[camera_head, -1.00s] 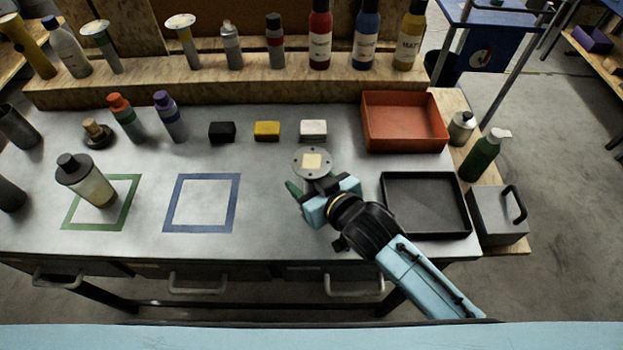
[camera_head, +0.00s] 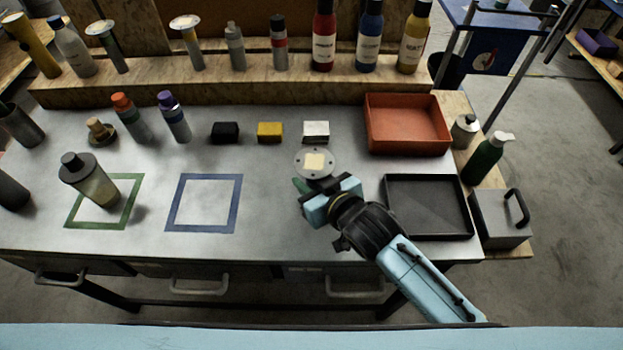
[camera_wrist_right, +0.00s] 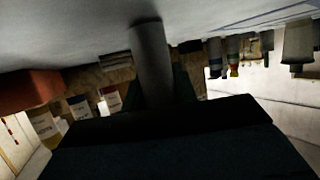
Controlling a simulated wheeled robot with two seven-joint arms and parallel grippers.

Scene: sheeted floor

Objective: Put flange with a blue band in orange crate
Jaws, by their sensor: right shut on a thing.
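The flange is over the table in front of the white block. The orange crate (camera_head: 408,143) sits at the back right of the table, behind and to the right of the gripper, and looks empty. It also shows at the left of the right wrist view (camera_wrist_right: 30,88). My left gripper is not in view.
A black tray (camera_head: 428,234) lies right of my right arm. Black (camera_head: 225,132), yellow (camera_head: 270,131) and white (camera_head: 316,131) blocks stand in a row behind. Several bottles and two flanges line the wooden shelf (camera_head: 230,88). The blue square (camera_head: 204,229) is empty.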

